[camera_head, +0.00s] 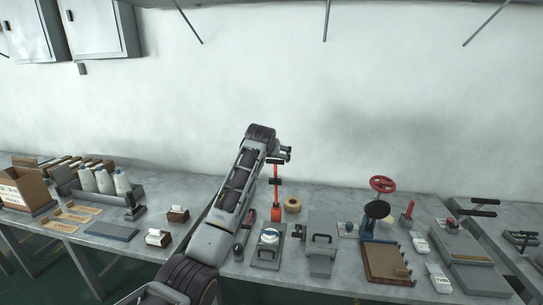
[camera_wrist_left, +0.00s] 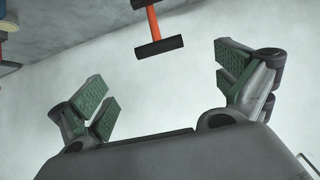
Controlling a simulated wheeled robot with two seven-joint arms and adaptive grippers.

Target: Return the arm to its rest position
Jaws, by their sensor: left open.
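My left arm (camera_head: 238,185) reaches up over the bench from the bottom of the head view. Its wrist is bent at the top, with the left gripper (camera_head: 286,154) at its end, small and partly hidden. In the left wrist view the gripper (camera_wrist_left: 168,88) has its two green-padded fingers wide apart, with nothing between them. An orange tool with black crossbars (camera_head: 276,190) stands just below the gripper in the head view. It also shows beyond the fingers in the left wrist view (camera_wrist_left: 156,27), apart from them. My right gripper is not in view.
The grey bench (camera_head: 335,195) holds a roll of tape (camera_head: 292,205), a clamp plate with a round piece (camera_head: 269,240), a press with a red wheel (camera_head: 383,185) and a wooden board (camera_head: 388,263). White bottles (camera_head: 104,180) stand at left.

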